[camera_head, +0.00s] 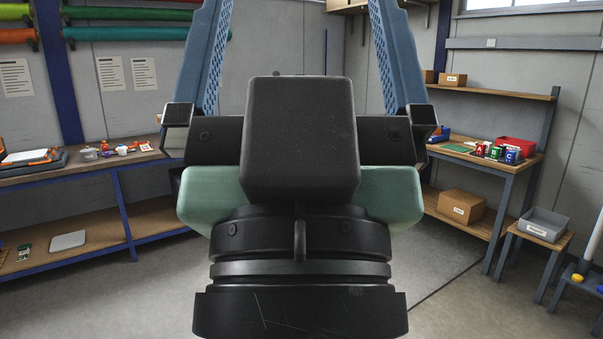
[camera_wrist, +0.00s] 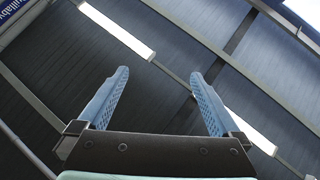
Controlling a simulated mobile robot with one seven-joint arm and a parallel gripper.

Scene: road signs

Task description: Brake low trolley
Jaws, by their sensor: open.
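My gripper (camera_wrist: 160,75) is open and empty, its two blue fingers spread apart. In the head view the gripper (camera_head: 302,30) points upward in front of the camera, and its fingertips run out of the top of the picture. At the right edge of the head view is a low grey-blue stand or trolley (camera_head: 572,291), partly cut off, with a white pole, a yellow round piece and a blue one. I cannot tell whether it is the low trolley, and no brake can be made out. My gripper is well away from it.
A workbench (camera_head: 90,172) stands at the left and shelving (camera_head: 500,160) at the right. A small table (camera_head: 541,238) carries a grey bin (camera_head: 543,223). Floor (camera_head: 450,270) shows clear around my arm, which hides the middle. The wrist view faces the ceiling and lamps (camera_wrist: 115,28).

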